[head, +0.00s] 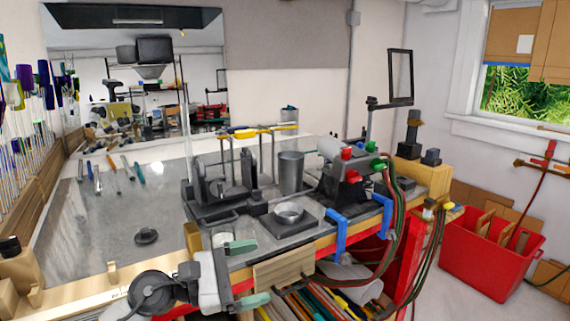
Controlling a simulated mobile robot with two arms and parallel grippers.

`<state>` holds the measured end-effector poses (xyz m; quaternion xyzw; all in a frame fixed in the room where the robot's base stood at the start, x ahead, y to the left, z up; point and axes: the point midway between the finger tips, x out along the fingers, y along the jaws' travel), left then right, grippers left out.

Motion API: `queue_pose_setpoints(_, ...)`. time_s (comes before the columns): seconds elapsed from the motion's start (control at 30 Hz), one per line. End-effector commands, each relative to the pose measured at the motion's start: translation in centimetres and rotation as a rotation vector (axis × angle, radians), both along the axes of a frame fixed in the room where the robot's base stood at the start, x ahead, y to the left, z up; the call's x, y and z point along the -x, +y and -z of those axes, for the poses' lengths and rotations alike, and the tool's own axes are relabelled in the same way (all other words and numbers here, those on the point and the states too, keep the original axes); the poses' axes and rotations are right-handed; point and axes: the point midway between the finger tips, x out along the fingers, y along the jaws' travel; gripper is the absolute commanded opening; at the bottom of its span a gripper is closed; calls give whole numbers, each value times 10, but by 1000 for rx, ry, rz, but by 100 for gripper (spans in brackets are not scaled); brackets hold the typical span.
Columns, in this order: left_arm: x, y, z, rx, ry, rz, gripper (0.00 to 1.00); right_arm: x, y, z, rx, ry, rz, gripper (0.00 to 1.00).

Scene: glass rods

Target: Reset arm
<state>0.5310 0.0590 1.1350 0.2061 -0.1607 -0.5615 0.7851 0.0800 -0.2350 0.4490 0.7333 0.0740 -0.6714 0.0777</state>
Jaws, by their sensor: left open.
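My left gripper (247,274) is at the lower middle of the head view, at the front edge of the workbench. Its two green-padded fingers are spread apart, one above the other, pointing right, with nothing held between them. The white and black wrist of my left arm comes in from the bottom left. My right gripper does not show in this view.
The grey bench top (95,225) carries a black fixture (222,192), a metal cup (291,172), a small dish on a dark plate (310,229) and a torch with hoses (350,172). Rods fill a shelf below. A red bin (487,262) stands on the floor at right.

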Motion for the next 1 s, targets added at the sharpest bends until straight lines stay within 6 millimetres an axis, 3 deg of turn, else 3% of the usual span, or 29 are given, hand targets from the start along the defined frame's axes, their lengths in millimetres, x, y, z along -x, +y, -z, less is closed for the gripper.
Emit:
queue_pose_setpoints(0.13, 12, 8, -13, 538, 380, -114, 91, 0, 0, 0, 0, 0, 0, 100)
queue_pose_setpoints(0.27, 13, 41, -3, 995, 739, -228, 91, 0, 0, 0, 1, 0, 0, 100)
queue_pose_setpoints(0.37, 17, 73, 24, 1342, 1017, -333, 91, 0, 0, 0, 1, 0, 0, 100)
queue_pose_setpoints(0.47, 29, 105, 66, 1689, 1282, -458, 91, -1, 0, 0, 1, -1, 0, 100)
queue_pose_setpoints(0.57, 56, 130, 118, 2034, 1517, -614, 91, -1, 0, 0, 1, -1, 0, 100)
queue_pose_setpoints(0.67, 94, 146, 167, 2357, 1698, -798, 91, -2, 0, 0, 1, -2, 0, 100)
queue_pose_setpoints(0.7, 110, 150, 183, -2460, -1743, 867, 91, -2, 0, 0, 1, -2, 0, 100)
queue_pose_setpoints(0.83, 161, 154, 221, -2202, -1471, 882, 91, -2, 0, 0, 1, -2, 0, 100)
queue_pose_setpoints(1.0, 220, 153, 250, -1956, -1197, 904, 91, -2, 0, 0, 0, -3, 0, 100)
